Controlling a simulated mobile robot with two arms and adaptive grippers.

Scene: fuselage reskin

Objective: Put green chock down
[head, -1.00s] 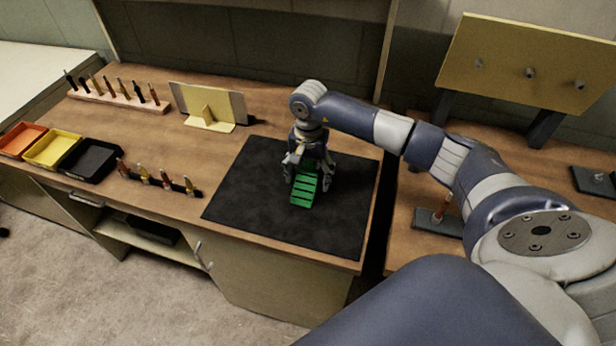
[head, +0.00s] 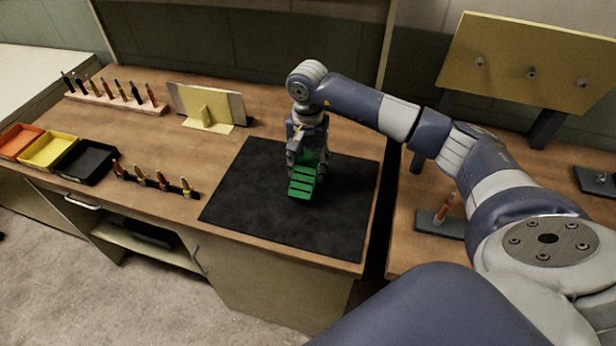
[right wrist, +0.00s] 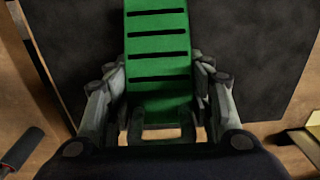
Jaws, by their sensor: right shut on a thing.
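The green chock (head: 303,181) is a slotted, sloped block at the black mat (head: 260,220) on the wooden bench. My right gripper (head: 307,158) comes down from above and is shut on the chock's rear part. I cannot tell whether the chock touches the mat. My left gripper is not in view.
Orange, yellow and black trays (head: 85,178) stand at the bench's left. Tool racks (head: 115,100) and a yellow stand (head: 208,118) are behind and left of the mat. A second bench (head: 410,220) with a yellow panel (head: 530,70) is at right. The mat around the chock is clear.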

